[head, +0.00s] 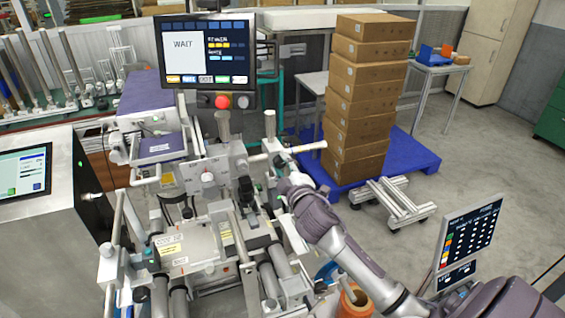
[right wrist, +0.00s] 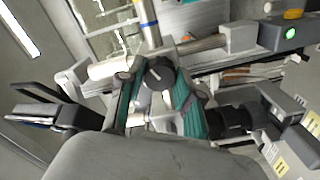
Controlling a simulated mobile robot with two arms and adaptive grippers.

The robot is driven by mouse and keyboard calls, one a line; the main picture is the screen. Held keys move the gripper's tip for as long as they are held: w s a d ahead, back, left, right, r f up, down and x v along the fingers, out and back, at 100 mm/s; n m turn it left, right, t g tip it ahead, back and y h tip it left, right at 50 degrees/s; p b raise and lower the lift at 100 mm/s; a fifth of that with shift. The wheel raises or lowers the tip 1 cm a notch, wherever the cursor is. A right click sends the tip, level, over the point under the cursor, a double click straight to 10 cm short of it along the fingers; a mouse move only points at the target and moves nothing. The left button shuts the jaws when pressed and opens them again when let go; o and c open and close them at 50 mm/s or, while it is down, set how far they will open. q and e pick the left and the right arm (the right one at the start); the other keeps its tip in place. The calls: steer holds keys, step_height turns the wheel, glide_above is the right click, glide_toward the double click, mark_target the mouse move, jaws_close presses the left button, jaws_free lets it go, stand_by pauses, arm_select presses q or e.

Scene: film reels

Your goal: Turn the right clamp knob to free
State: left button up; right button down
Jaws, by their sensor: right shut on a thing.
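The right clamp knob (right wrist: 158,74) is a round dark knob with a pale pointer line, in the upper middle of the right wrist view. My right gripper (right wrist: 157,98) has its two teal-padded fingers on either side of it and is shut on it. In the head view my right arm comes in from the lower right, and the gripper (head: 282,164) is at the right side of the machine. The knob cannot be made out there, behind the gripper. My left gripper is not in view.
A screen reading WAIT (head: 202,48) stands above the machine, with a red button (head: 222,102) below it. Metal rollers (head: 268,280) lie at the front. Stacked cartons (head: 358,100) stand on a blue pallet (head: 415,152) behind right. A tilted control panel (head: 470,240) is at the right.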

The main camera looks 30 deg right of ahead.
steer(key=n+p, duration=0.2)
steer(key=n, duration=0.4)
steer(key=shift+r+n, duration=0.1)
steer(key=shift+n, duration=0.2)
steer(key=n+p, duration=0.1)
steer(key=n, duration=0.2)
steer(key=shift+n+p, duration=0.65)
steer(key=shift+n, duration=1.05)
steer(key=c, duration=0.8)
jaws_free()
steer(key=shift+o, duration=0.2)
